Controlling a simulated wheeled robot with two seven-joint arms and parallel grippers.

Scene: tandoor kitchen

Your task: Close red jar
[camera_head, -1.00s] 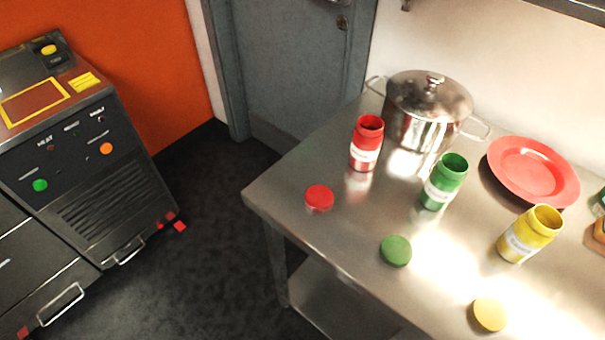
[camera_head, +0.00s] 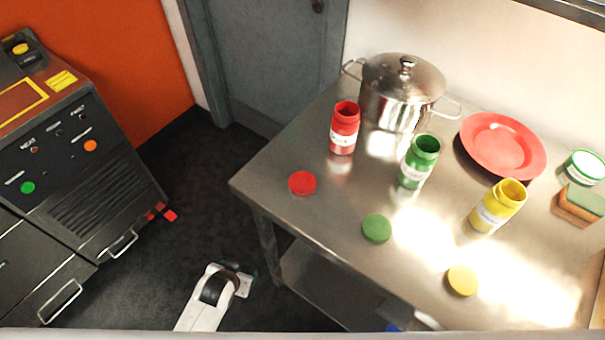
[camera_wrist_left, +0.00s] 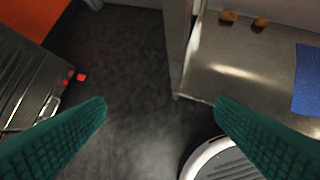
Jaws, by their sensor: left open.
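The red jar (camera_head: 344,128) stands upright and open on the steel table (camera_head: 330,215), in front of the pot. Its red lid (camera_head: 302,183) lies flat on the table, apart from the jar, near the left edge. My left gripper (camera_head: 240,280) is low in the head view, to the left of the table and below its top, away from jar and lid. In the left wrist view its two green fingers (camera_wrist_left: 160,108) are wide apart with nothing between them. The jar and lid do not show in that view. My right gripper is not in view.
A green jar (camera_head: 419,161) and a yellow jar (camera_head: 497,205) stand open, with a green lid (camera_head: 376,229) and a yellow lid (camera_head: 462,280) nearby. A steel pot (camera_head: 402,95) and a red plate (camera_head: 503,146) are behind. A lower shelf (camera_head: 325,285) is under the table.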

